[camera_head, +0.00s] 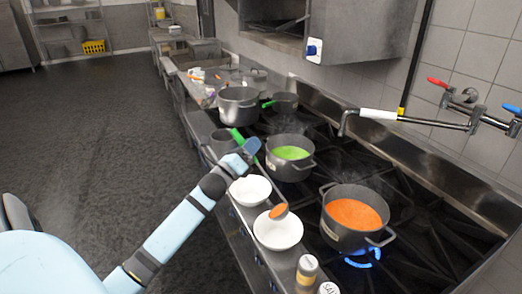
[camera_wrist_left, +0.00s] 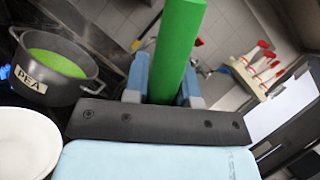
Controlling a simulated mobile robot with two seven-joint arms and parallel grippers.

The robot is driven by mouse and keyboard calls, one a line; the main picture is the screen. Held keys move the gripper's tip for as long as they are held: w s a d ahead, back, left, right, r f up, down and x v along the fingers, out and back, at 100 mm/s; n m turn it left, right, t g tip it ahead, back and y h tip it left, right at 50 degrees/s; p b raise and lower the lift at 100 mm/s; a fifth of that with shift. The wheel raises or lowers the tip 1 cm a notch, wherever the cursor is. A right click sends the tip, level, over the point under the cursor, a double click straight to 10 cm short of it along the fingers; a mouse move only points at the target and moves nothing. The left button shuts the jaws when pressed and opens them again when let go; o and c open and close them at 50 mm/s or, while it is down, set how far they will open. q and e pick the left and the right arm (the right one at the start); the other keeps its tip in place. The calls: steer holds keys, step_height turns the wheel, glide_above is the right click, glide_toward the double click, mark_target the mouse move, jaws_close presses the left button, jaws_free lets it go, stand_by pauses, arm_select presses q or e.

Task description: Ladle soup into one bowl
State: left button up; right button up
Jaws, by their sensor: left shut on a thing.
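My left gripper (camera_head: 250,147) is shut on the green handle of a ladle (camera_wrist_left: 180,45). The ladle's cup (camera_head: 279,211) holds orange soup and hangs over the nearer white bowl (camera_head: 278,236), close to its far rim; I cannot tell whether it touches. A second white bowl (camera_head: 249,191) stands just beyond it. A pot of orange soup (camera_head: 353,232) sits on the stove to the right of the bowls. A pot of green soup (camera_head: 288,171) sits farther back; its label reads PEA in the left wrist view (camera_wrist_left: 33,79). My right gripper is out of view.
A blue flame (camera_head: 364,260) burns under the orange soup pot. Shakers (camera_head: 307,270) stand at the counter's near edge. More pots (camera_head: 238,105) stand farther back. A tap with red and blue handles (camera_head: 440,122) juts over the stove. The floor at left is clear.

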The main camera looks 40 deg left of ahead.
arm_select(q)
steer(key=s+a+f+n+g+y+b, duration=0.1)
steer(key=a+f+n+y+b, duration=0.4)
steer(key=f+n, duration=0.5)
steer(key=s+a+f+n+g+y+b, duration=0.2)
steer(key=a+f+n+y+b, duration=0.3)
steer(key=f+n, duration=0.5)
steer(key=shift+a+n+y+b, duration=0.3)
steer(key=shift+y+b, duration=0.1)
steer(key=shift+y, duration=0.9)
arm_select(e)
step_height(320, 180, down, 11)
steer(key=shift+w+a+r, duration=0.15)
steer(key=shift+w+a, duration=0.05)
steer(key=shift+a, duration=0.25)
arm_select(q)
steer(key=shift+s+d, duration=0.1)
